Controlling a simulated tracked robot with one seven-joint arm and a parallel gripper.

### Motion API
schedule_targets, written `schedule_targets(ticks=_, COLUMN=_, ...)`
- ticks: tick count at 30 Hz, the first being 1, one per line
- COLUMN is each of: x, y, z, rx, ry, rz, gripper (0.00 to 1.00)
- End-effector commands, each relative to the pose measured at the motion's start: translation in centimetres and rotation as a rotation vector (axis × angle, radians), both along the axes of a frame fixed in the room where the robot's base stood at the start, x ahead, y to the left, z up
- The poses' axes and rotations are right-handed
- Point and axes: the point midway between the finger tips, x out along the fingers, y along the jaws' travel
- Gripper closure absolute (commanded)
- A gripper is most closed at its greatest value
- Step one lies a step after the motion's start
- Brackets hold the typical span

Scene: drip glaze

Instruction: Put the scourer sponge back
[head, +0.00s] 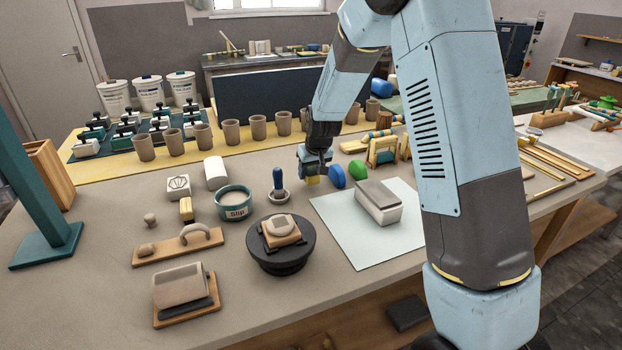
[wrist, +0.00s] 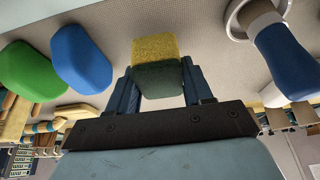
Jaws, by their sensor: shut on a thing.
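The scourer sponge, yellow with a dark green side, is between my gripper's fingers. In the wrist view the sponge (wrist: 157,62) sits at the middle, with a blue finger on each side. In the head view my gripper (head: 314,176) is low over the table, and a yellow bit of the sponge (head: 313,181) shows below the fingers. My gripper (wrist: 158,85) is shut on the sponge. Whether the sponge touches the table cannot be told.
A blue rounded block (head: 337,176) and a green one (head: 358,169) lie just right of my gripper. A blue-handled tool in a small holder (head: 279,188) stands to its left. A black turntable (head: 281,254), a slip tub (head: 233,203) and a pale mat (head: 350,252) are nearer.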

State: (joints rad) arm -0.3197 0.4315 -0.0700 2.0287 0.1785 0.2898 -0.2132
Motion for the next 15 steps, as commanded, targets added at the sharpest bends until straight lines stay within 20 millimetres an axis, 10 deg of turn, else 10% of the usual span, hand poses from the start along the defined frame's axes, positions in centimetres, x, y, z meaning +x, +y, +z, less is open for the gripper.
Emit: schedule_targets(ticks=15, x=-0.1, y=-0.1, z=-2.9, rx=-0.001, ry=0.002, rz=0.0, gripper=0.74)
